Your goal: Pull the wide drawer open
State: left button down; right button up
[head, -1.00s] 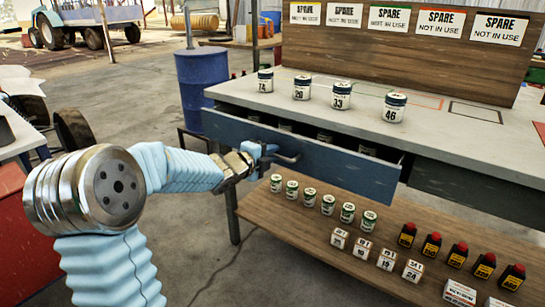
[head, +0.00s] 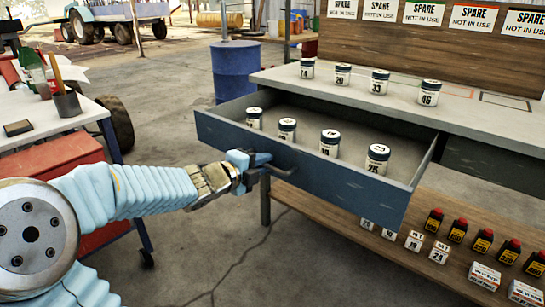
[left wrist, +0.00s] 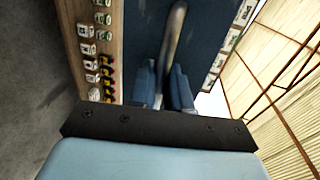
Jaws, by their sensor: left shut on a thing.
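The wide blue drawer (head: 345,190) stands well out from under the grey worktop in the head view. Several numbered jars stand inside it, one of them the jar marked 25 (head: 377,158). My left gripper (head: 262,160) is shut on the dark bar handle (head: 282,170) at the drawer's front. In the left wrist view the handle (left wrist: 175,40) runs between the two blue fingers (left wrist: 162,88), with the blue drawer front behind it. My right gripper is not in view.
The worktop (head: 385,98) carries a row of numbered jars. The lower wooden shelf (head: 400,255) holds small boxes and dark bottles with red caps. A blue barrel (head: 237,72) stands behind the drawer. A red cabinet (head: 50,175) is at the left. Bare concrete floor lies between.

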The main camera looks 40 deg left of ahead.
pick_arm(q)
jog(key=shift+v, duration=0.95)
jog(key=shift+f, duration=0.25)
jog(key=c, duration=1.3)
grip_release()
jog(key=shift+o, duration=0.2)
jog(key=d+p+v, duration=0.1)
jog(key=p+v, duration=0.3)
jog(key=v, duration=0.9)
jog(key=shift+s+a, duration=0.4)
jog(key=shift+a, duration=0.2)
